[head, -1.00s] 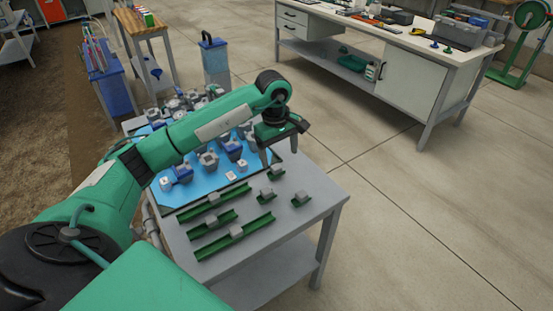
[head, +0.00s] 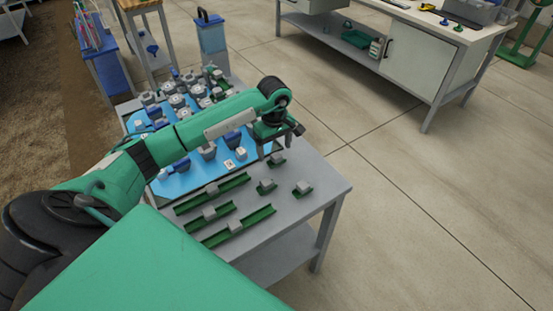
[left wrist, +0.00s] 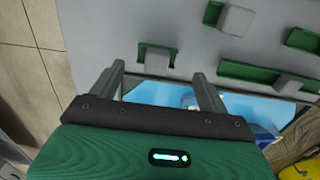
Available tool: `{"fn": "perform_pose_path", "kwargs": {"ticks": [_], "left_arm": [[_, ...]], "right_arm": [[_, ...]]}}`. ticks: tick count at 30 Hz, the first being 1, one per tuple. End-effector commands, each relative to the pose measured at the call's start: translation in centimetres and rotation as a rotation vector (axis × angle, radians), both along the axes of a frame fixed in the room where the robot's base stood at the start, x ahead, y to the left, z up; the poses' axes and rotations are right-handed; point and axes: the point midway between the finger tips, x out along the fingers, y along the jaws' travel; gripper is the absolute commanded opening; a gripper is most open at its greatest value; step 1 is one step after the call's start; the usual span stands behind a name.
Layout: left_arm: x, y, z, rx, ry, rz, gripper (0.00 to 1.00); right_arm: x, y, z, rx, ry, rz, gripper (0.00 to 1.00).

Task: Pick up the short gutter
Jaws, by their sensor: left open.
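Several green gutter pieces lie on the grey table, each with a grey block on it. Three lie at the left in the head view: a long one (head: 228,184), a shorter one (head: 194,222) and another long one (head: 262,214). Three very short ones lie to the right: one near the gripper (head: 271,163), one in the middle (head: 263,191) and one at the right (head: 303,195). My left gripper (head: 275,144) is open and empty above the table, by the nearest very short piece. In the left wrist view that piece (left wrist: 143,52) shows between the open fingers (left wrist: 159,76). My right gripper is out of view.
A blue mat (head: 180,186) with several grey and blue fittings covers the far part of the grey table (head: 322,176). A white workbench (head: 415,73) stands at the back right. The floor right of the table is clear.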

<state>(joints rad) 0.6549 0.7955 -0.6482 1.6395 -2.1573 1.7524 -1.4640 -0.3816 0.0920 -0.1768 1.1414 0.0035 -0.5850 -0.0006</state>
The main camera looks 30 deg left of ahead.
Motion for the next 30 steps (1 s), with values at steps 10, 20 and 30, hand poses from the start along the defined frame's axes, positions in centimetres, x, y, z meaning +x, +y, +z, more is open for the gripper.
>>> {"fn": "perform_pose_path", "kwargs": {"ticks": [10, 20, 30], "left_arm": [[0.3, -0.5, -4.1, 0.001, 0.002, 0.0, 0.78], [0.3, -0.5, -4.3, 0.001, 0.001, -0.001, 0.6], [0.3, -0.5, -4.2, 0.0, 0.001, -0.001, 0.29]], "right_arm": [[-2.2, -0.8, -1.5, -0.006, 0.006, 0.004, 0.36], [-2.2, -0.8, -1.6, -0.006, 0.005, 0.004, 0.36], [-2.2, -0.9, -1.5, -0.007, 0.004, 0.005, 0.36]]}}
